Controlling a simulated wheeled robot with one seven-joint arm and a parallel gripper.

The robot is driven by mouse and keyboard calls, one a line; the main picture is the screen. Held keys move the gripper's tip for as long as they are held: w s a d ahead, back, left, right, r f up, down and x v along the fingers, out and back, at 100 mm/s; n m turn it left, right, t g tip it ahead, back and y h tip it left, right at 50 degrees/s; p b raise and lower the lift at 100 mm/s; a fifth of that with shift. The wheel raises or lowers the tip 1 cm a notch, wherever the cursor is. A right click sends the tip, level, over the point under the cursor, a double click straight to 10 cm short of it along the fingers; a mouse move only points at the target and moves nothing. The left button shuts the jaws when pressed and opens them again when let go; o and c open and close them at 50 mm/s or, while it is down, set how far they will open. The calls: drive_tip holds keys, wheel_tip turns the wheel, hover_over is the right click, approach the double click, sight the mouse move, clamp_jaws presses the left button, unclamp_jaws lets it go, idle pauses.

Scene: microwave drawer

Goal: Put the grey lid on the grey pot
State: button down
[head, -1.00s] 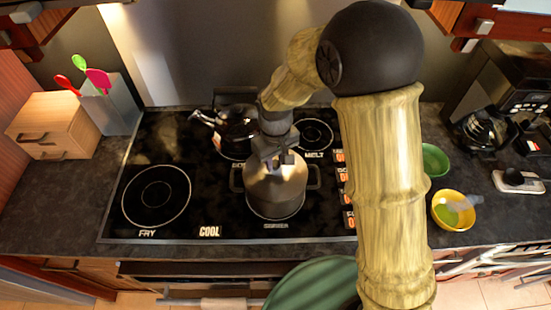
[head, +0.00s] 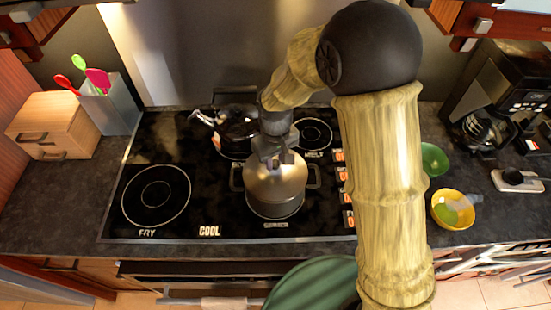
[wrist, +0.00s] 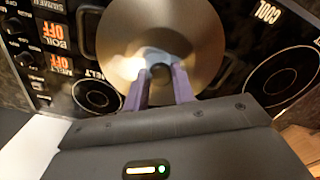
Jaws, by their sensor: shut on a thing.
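The grey pot (head: 276,208) stands on the front middle burner of the black stove, a handle on each side. The round grey lid (head: 276,182) is at the pot's mouth and covers it in the head view. In the wrist view the lid (wrist: 160,45) fills the top middle and hides most of the pot. My gripper (head: 277,160) is above the lid. Its two fingers (wrist: 160,80) are shut on the lid's dark knob. I cannot tell whether the lid's rim rests fully on the pot.
A dark kettle (head: 236,132) stands just behind the pot on the stove (head: 120,222). A yellow bowl (head: 452,210) and a green bowl (head: 434,160) are on the right counter. A wooden box (head: 50,125) and a utensil holder (head: 112,108) stand at the left.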

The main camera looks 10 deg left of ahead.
drive_tip(key=shift+f, duration=0.25)
drive_tip(key=shift+s, duration=0.15)
drive_tip(key=shift+w+f, duration=0.15)
drive_tip(key=shift+w, duration=0.05)
idle(0.6)
drive_tip(key=c, duration=0.6)
unclamp_jaws()
